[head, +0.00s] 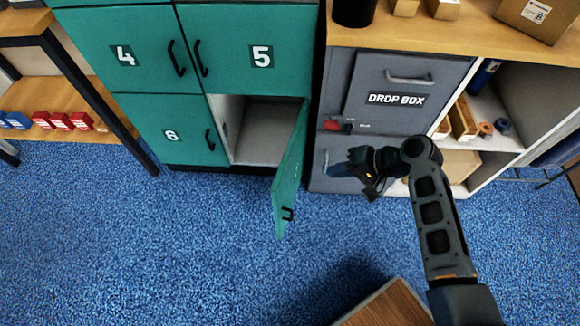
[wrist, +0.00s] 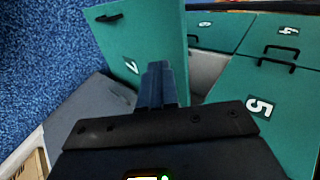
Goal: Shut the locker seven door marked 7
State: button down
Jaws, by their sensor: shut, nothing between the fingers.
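The green locker seven door (head: 289,175) stands wide open in the head view, swung out from its right side, with its black handle near the outer end. In the wrist view the same door (wrist: 150,38) shows its face with the mark 7 and the handle. The open locker seven compartment (head: 262,130) looks empty where it shows. My gripper (head: 332,171) is to the right of the door, on its outer-face side, in front of the drop box cabinet. In the wrist view the fingers (wrist: 158,84) are together and empty, overlapping the door's picture; I cannot tell whether they touch it.
Locker doors 4 (head: 125,50), 5 (head: 255,50) and 6 (head: 165,130) are shut. The grey drop box cabinet (head: 375,125) stands close to the right of the lockers, with open shelves beyond. Blue carpet (head: 200,240) is clear in front. A wooden top (head: 388,305) is at the bottom.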

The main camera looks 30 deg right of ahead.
send_near(284, 174)
jog(key=s+f+x, duration=0.1)
jog(key=x, duration=0.4)
jog(key=shift+w+a+r, duration=0.25)
jog(key=shift+w+r, duration=0.05)
jog(key=shift+w, duration=0.4)
jog(key=shift+a, duration=0.1)
